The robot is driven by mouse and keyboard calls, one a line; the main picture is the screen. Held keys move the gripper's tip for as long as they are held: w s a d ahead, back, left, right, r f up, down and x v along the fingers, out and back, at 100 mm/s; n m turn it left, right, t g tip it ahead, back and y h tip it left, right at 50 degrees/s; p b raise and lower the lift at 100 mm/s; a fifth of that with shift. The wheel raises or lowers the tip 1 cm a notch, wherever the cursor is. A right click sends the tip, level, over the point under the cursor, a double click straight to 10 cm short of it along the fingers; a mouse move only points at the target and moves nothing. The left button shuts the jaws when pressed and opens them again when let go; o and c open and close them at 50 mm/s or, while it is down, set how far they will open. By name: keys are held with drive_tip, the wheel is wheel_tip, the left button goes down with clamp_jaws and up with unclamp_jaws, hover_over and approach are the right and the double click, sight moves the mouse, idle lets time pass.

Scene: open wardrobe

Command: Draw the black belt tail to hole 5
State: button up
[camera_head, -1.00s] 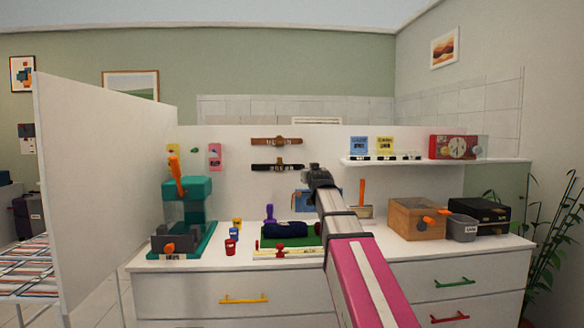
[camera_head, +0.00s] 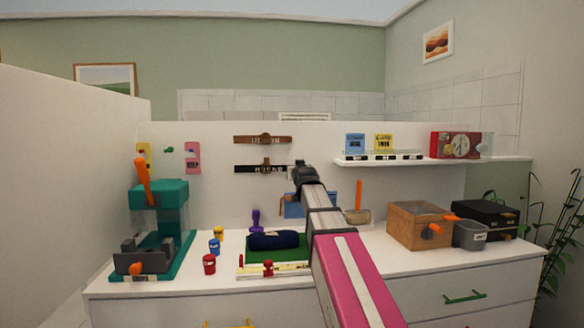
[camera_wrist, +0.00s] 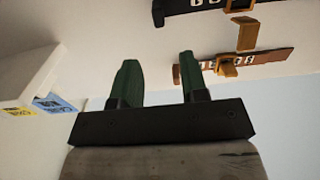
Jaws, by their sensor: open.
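The black belt (camera_head: 252,169) lies flat along the white back panel in the head view, below the brown belt (camera_head: 262,139). White hole marks show on both belts, too small to read. In the wrist view the black belt (camera_wrist: 190,9) crosses the top edge, partly cut off, and the brown belt (camera_wrist: 272,58) is below it with a gold buckle (camera_wrist: 228,68). My gripper (camera_head: 299,166) is by the black belt's right end in the head view. Its green fingers (camera_wrist: 160,80) are apart and empty in the wrist view, with the belts up and to the right.
A shelf (camera_head: 432,160) with blue and yellow cards is right of my gripper. Below are a blue roll on a green mat (camera_head: 290,254), small cups (camera_head: 209,264), a teal press (camera_head: 160,235) and a wooden box (camera_head: 418,224).

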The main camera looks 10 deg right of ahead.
drive_tip(key=w, duration=1)
drive_tip(key=shift+w, duration=0.35)
clamp_jaws()
